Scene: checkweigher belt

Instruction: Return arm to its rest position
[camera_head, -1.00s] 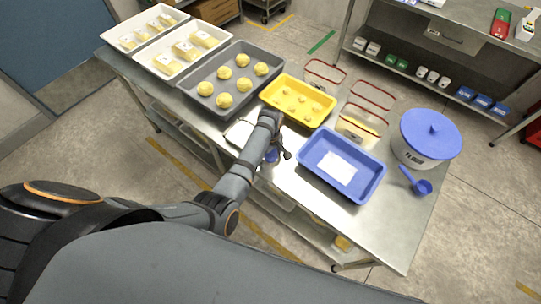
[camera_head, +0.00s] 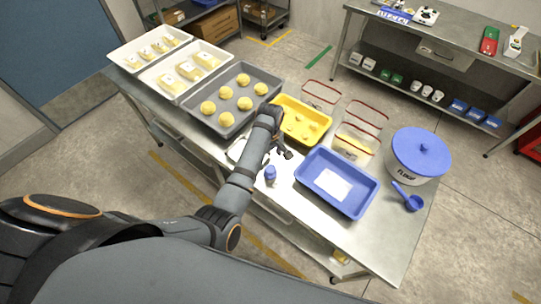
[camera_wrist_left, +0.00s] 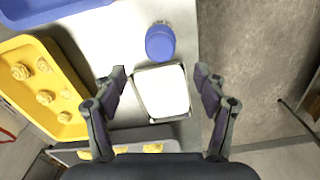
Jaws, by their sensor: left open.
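My left gripper (camera_head: 277,154) is open and empty above the steel table, between the yellow tray and the blue-capped bottle. In the left wrist view its two fingers (camera_wrist_left: 160,72) are spread wide, with nothing between them but the scene below. Under them are a small white square pan or scale (camera_wrist_left: 162,92) and the blue cap of the bottle (camera_wrist_left: 160,42). In the head view the bottle (camera_head: 270,175) stands upright, apart from the gripper, and my forearm partly hides the white square (camera_head: 236,149). My right gripper is not in view.
A yellow tray (camera_head: 318,137) with small pieces, a grey tray (camera_head: 225,83) of dough balls, white trays (camera_head: 166,88), an empty-looking blue tray (camera_head: 361,203) with a white label, clear red-rimmed bins (camera_head: 354,146), a flour bucket (camera_head: 418,157) and a blue scoop (camera_head: 409,199) crowd the table.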

